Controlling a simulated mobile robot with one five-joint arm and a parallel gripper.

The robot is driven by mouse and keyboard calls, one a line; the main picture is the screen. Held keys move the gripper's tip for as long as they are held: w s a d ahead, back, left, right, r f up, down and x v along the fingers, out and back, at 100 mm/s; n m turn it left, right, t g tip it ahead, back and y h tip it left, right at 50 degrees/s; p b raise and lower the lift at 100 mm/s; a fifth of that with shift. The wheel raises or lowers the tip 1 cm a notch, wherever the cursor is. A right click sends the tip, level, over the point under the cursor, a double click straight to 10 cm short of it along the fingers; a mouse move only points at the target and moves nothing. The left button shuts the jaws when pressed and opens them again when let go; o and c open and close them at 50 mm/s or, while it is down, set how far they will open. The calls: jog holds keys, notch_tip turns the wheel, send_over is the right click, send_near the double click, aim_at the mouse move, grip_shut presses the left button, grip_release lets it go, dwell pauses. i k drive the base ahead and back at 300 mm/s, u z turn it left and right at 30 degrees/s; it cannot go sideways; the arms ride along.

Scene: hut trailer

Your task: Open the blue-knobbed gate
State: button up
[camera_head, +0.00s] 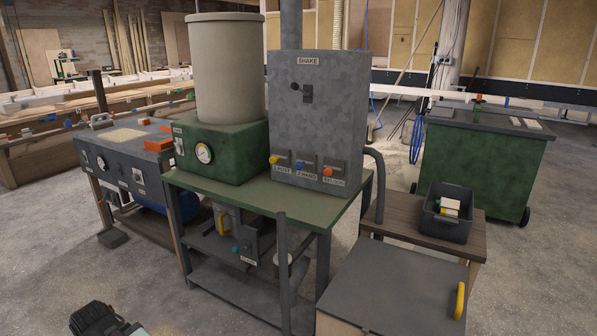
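The blue knob (299,165) is the middle one of three on the lower front of a grey metal box (318,110) marked SHAKE. A yellow knob (274,160) is to its left and an orange knob (328,171) to its right. A small label sits under each knob; the print is hard to read. I cannot tell the gate's inner position. A dark part that looks like my gripper (92,318) shows at the bottom left edge, well apart from the box. Its fingers are not clear.
The box stands on a green table (240,196) beside a green base (218,150) with a gauge and beige drum. A teal knob (237,249) is below the table.

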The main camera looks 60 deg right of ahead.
aim_at(298, 165)
jog(key=z, duration=0.1)
jog(key=i, duration=0.95)
jog(key=u, duration=0.1)
